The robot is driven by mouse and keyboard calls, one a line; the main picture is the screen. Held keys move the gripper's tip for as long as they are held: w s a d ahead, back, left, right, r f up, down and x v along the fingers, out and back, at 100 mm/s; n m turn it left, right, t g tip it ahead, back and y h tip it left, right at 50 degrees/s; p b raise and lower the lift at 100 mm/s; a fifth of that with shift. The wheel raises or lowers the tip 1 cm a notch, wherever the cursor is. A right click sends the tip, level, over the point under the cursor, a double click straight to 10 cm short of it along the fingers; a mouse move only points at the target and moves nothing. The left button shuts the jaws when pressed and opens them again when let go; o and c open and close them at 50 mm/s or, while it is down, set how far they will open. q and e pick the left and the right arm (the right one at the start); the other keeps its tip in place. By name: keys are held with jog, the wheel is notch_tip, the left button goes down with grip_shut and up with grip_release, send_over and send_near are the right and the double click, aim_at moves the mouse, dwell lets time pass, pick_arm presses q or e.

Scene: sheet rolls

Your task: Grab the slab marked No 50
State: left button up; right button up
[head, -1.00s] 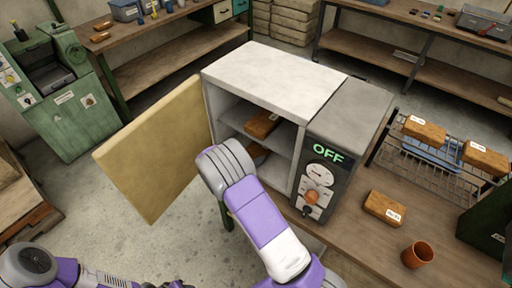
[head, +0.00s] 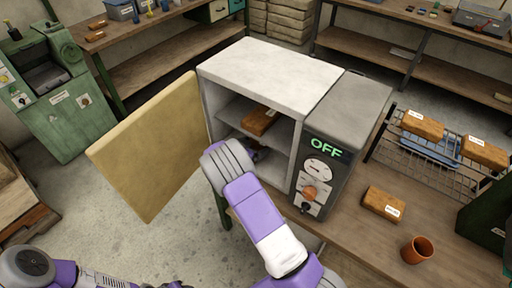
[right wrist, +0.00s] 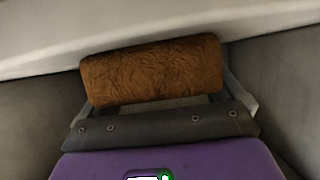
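Several brown slabs are in view; their white labels are too small to read, so I cannot tell which is No 50. One slab (head: 258,121) lies on the upper shelf of the open oven (head: 270,75). Another slab (right wrist: 155,70) shows in the right wrist view, between the spread fingers, with no label visible. My right gripper (head: 260,152) reaches into the oven's lower compartment, mostly hidden by my wrist; its fingers (right wrist: 160,95) look open around that slab, with contact unclear. One slab (head: 384,204) lies on the bench, and slabs (head: 422,124) (head: 485,151) lie on the rack. My left gripper is not clearly seen.
The oven door (head: 150,150) stands open to the left. The control panel (head: 318,172) reads OFF. A wire rack (head: 400,155) and a terracotta cup (head: 417,250) are on the bench (head: 350,240) at right. The oven walls and shelf closely surround my right gripper.

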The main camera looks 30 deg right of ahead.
jog(key=shift+c, duration=0.9)
jog(key=shift+r, duration=0.1)
